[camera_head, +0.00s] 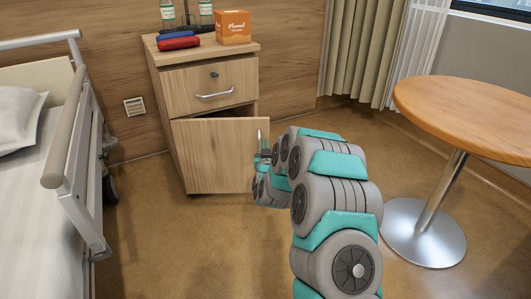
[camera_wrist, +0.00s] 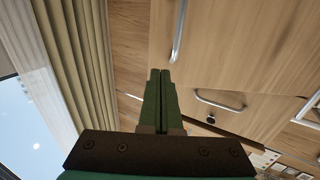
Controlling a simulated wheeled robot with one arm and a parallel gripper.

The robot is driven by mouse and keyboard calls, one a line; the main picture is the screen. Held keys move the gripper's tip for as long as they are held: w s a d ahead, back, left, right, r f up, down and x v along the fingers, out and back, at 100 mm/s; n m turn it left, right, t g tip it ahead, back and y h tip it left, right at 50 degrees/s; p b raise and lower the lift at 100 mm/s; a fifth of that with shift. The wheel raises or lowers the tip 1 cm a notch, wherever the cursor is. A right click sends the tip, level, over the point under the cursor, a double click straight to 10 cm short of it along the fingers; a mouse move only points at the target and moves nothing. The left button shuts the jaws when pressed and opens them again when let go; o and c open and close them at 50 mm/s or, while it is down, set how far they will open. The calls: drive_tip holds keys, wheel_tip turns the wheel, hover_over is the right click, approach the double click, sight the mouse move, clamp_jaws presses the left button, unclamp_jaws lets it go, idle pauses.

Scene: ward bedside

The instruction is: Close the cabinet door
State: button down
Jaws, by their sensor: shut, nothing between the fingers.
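The wooden bedside cabinet (camera_head: 168,88) stands against the wall. Its lower door (camera_head: 215,160) is partly open, swung out at the right side, with a dark gap along its top edge. The door's upright metal handle (camera_head: 259,138) is near its right edge. In the wrist view the door (camera_wrist: 235,45) fills the upper right, with its handle (camera_wrist: 179,32) just beyond my fingertips. My gripper (camera_wrist: 160,73) is shut and empty, close to the door by the handle. In the head view my arm partly hides it, and I cannot tell whether it touches the door.
The drawer (camera_head: 210,85) above the door is closed. Bottles, red and blue cases and an orange box (camera_head: 233,27) stand on the cabinet top. A bed (camera_head: 62,150) is at the left, a round table (camera_head: 475,110) at the right. The floor (camera_head: 190,240) in front is clear.

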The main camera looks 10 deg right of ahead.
sight(264, 131)
drive_tip(key=shift+w+d+f+b, duration=0.1)
drive_tip(key=shift+w+d+b, duration=0.1)
drive_tip(key=shift+w, duration=1.35)
drive_tip(key=shift+w+d+b, duration=0.15)
drive_tip(key=shift+w+d, duration=0.05)
drive_tip(key=shift+w, duration=1.35)
